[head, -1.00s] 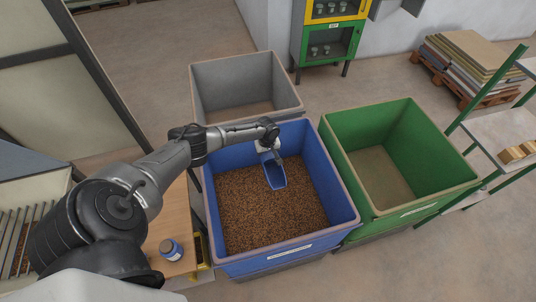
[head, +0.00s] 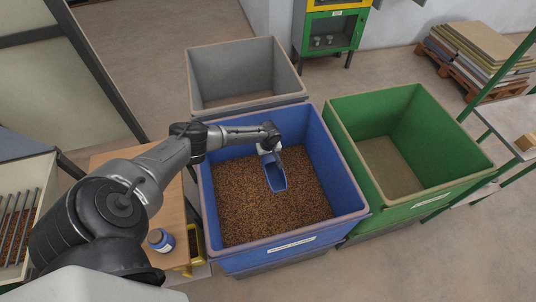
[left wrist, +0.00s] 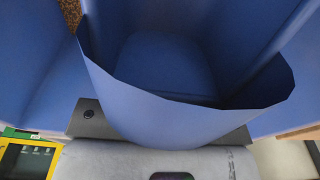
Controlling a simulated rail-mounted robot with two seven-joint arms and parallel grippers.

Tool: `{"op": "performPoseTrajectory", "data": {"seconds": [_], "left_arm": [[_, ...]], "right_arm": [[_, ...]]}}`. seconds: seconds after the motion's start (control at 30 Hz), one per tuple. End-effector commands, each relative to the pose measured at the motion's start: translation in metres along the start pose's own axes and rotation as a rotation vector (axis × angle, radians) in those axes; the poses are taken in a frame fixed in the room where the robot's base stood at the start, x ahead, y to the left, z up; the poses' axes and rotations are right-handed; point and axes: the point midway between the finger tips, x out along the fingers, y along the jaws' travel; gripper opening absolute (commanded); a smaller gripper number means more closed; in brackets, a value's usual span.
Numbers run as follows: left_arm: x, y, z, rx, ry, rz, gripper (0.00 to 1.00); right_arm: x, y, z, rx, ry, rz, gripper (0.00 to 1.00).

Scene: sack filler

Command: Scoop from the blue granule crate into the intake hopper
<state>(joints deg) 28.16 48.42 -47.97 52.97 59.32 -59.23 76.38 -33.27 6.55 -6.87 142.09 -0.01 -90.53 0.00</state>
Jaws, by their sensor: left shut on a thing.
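The blue granule crate (head: 349,192) stands in the middle of the head view, holding brown granules (head: 245,205). My left gripper (head: 268,149) is shut on a blue scoop (head: 275,174) and holds it over the granules, toward the crate's far side. The fingertips are hard to make out. In the left wrist view the scoop (left wrist: 165,110) fills most of the picture; the inside that shows is bare blue. Whether its lip touches the granules I cannot tell. A slatted bin (head: 40,172) at the left edge looks like the intake hopper, partly cut off. My right gripper is out of view.
An empty grey crate (head: 245,60) stands behind the blue one and an empty green crate (head: 440,180) to its right. A wooden table (head: 110,158) with a blue jar (head: 160,240) lies between hopper and crate. A green-framed shelf (head: 497,130) is at far right.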

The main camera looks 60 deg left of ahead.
Motion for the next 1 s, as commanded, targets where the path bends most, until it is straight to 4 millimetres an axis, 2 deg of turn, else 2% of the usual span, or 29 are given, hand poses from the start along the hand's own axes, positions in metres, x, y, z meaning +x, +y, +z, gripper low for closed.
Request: {"op": "performPoseTrajectory", "data": {"seconds": [0.03,1.0], "left_arm": [[0.011,0.0,0.001,0.001,0.005,0.001,0.0],[0.121,0.001,0.016,0.001,0.099,0.002,0.0]], "right_arm": [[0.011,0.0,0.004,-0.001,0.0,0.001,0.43],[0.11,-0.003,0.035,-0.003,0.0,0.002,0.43]]}}
